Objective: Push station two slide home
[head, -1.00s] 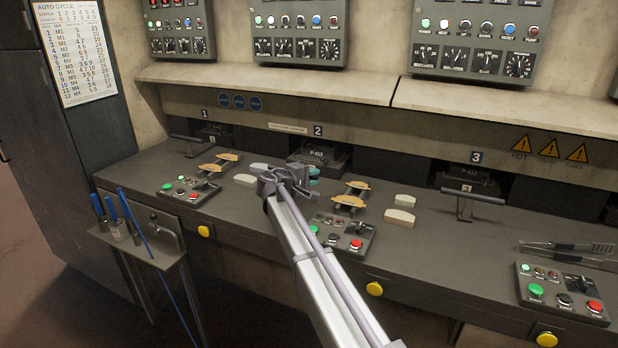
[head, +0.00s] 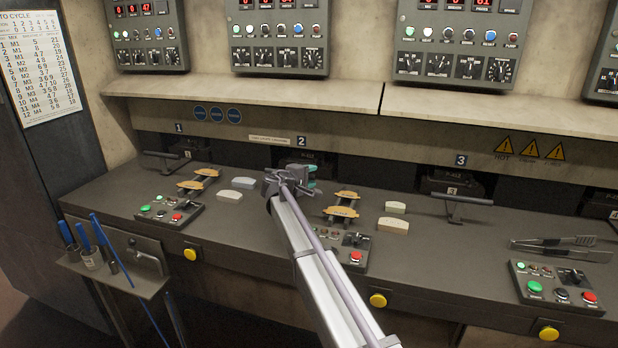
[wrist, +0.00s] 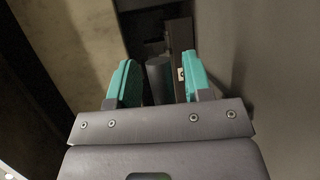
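Station two's slide (head: 301,156) is a dark block with a P-413 label, sitting back in the recess below the "2" sign. My gripper (head: 313,180) is right in front of it, reaching toward the recess. Its teal fingers hide the slide's front and handle in the head view. In the wrist view, my gripper (wrist: 160,85) has its teal fingers apart. A grey cylindrical part (wrist: 157,75) shows between or just beyond them. I cannot tell whether they touch it.
Stations one and three have T-shaped pull handles (head: 460,200) jutting over the bench. Brake shoes on a stand (head: 342,206), pale linings (head: 394,225) and a button box (head: 345,246) lie near my arm. Tongs (head: 560,248) lie right. A shelf (head: 250,92) overhangs the recesses.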

